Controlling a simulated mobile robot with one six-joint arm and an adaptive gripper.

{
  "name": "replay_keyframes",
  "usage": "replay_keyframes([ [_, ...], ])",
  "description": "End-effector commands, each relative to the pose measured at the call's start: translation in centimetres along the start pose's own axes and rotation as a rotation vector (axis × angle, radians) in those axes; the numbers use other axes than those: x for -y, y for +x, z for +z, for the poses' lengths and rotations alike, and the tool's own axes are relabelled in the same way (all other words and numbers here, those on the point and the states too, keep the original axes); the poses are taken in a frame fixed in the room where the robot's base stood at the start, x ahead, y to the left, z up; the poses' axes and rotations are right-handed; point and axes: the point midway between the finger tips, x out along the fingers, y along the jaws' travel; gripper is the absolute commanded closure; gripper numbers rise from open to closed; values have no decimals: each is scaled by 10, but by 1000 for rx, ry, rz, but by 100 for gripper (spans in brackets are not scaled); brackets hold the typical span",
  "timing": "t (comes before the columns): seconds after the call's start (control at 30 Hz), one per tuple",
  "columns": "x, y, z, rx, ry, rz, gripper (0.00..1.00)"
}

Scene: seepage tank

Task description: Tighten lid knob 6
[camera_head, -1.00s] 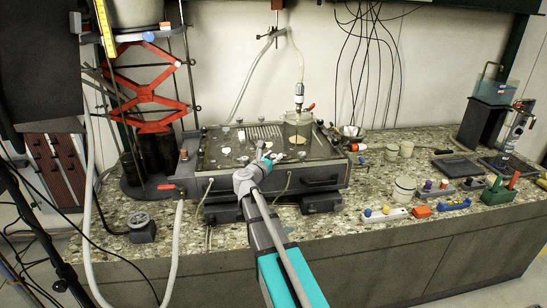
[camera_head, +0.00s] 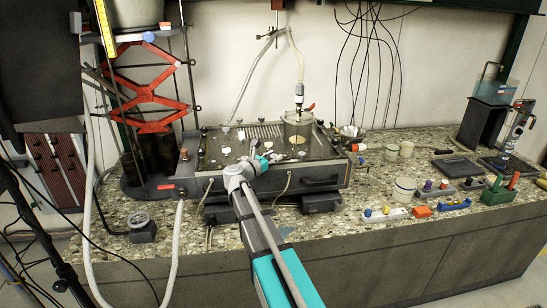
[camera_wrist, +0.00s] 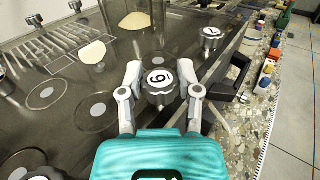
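Lid knob 6 (camera_wrist: 159,85) is a dark ribbed knob with a white numbered cap. It stands on the tank's clear lid (camera_wrist: 165,40), near its front edge in the wrist view. My gripper (camera_wrist: 164,80) is open, with one finger on each side of the knob. A small gap shows at the right finger; at the left finger I cannot tell whether it touches. In the head view my gripper (camera_head: 256,164) is over the lid's front part and hides the knob.
Lid knob 7 (camera_wrist: 210,38) stands farther right along the same edge. A clear cylinder (camera_head: 297,128) stands on the lid. A dark handle (camera_wrist: 232,80) sticks out from the tank front. Cups, a green tool holder (camera_head: 498,192) and small parts lie on the counter to the right.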

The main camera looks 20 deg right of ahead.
Motion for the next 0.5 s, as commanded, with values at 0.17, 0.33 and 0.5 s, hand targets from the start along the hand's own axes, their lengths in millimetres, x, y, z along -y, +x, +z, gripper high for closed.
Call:
replay_keyframes([
  [0.17,-1,0,0,1,0,2,21],
  [0.33,0,0,0,0,0,1,21],
  [0.5,0,0,0,0,0,0,21],
])
